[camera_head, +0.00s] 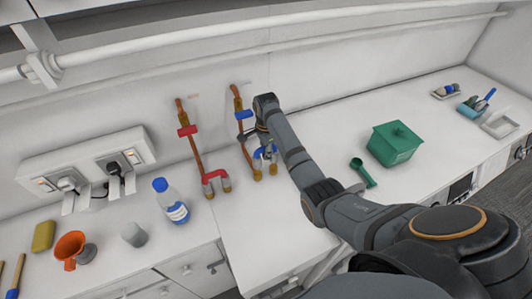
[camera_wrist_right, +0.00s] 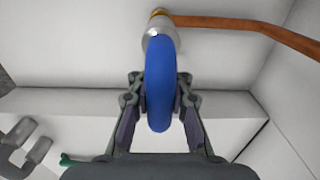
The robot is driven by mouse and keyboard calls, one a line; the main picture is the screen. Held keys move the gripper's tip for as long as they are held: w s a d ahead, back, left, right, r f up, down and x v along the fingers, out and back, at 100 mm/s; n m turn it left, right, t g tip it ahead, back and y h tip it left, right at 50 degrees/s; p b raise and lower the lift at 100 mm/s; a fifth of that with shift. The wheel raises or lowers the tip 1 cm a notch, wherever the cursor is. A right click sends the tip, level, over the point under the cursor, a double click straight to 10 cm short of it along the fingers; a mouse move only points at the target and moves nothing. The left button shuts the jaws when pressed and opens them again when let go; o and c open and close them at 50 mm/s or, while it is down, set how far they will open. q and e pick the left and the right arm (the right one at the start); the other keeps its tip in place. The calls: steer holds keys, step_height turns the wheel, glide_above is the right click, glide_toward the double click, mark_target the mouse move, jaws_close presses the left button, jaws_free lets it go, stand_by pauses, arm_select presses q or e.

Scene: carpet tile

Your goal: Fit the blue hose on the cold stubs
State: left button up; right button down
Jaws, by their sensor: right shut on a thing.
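My right gripper (camera_head: 265,146) is shut on the blue hose (camera_wrist_right: 160,85), a curved piece seen nearly edge-on between the two fingers (camera_wrist_right: 160,125) in the wrist view. The hose's upper end meets a silver collar with a brass ring (camera_wrist_right: 160,25), beside a copper pipe (camera_wrist_right: 250,27). I cannot tell how far it is seated. In the head view the blue hose (camera_head: 267,153) is partly hidden by the gripper, close above two brass-coloured ends (camera_head: 258,175). The copper pipe with a blue clip (camera_head: 244,115) runs down to them. My left gripper is out of view.
Left of it, another copper pipe has a red clip (camera_head: 188,131) and a red hose (camera_head: 215,176). A green box (camera_head: 394,144) and green scoop (camera_head: 362,172) lie right of my arm.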

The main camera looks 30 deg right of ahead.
steer(key=shift+f+b, duration=0.7)
steer(key=shift+f, duration=1.35)
steer(key=c, duration=1.1)
jaws_free()
steer(key=shift+c, duration=0.2)
step_height(320, 180, up, 8)
steer(key=shift+f, duration=0.15)
steer(key=shift+f, duration=0.1)
